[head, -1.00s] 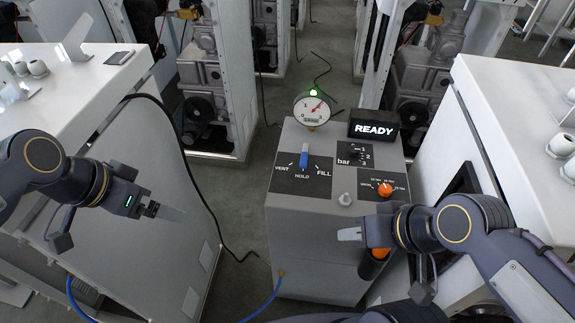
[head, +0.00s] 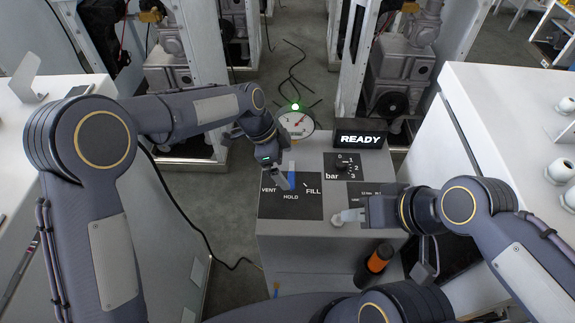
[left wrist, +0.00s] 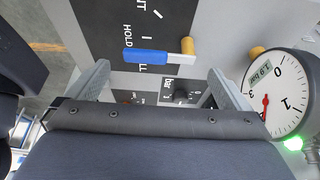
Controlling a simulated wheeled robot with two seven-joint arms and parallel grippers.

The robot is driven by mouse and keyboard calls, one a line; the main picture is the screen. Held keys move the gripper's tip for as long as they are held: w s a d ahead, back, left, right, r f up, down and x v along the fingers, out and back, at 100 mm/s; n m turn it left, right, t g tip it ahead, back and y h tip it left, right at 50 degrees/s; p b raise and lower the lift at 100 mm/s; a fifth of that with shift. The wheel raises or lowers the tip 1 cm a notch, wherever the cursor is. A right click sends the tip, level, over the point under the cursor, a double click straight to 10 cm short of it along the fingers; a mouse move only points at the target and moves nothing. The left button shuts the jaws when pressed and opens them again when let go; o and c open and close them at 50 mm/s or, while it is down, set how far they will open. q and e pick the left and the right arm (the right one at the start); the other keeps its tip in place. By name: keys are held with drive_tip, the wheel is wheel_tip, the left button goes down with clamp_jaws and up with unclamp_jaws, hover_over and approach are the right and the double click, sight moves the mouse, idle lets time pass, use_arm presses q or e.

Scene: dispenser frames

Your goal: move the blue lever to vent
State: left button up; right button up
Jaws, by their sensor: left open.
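The blue lever (head: 291,179) stands on the dark panel (head: 308,212) marked VENT, HOLD and FILL on the grey cabinet. It points toward the viewer, along the HOLD side. My left gripper (head: 281,180) is open over the panel at the lever. In the left wrist view the blue handle (left wrist: 146,57) lies ahead, between the lines of the two spread fingers (left wrist: 158,80); I see no contact. The brass pivot (left wrist: 187,47) is at its right end. My right gripper (head: 350,215) hangs over the cabinet's front right, seen side-on, so its opening is unclear.
A gauge (head: 296,124) with a green light stands behind the panel, close to the right finger in the left wrist view. A READY display (head: 361,139) and a bar selector knob (head: 341,168) are to the right. An orange-topped cylinder (head: 378,258) is on the cabinet's front.

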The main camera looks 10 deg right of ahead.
sight(292, 178)
use_arm(q)
drive_tip(key=shift+x, duration=1.4)
use_arm(e)
drive_tip(key=shift+r, duration=0.3)
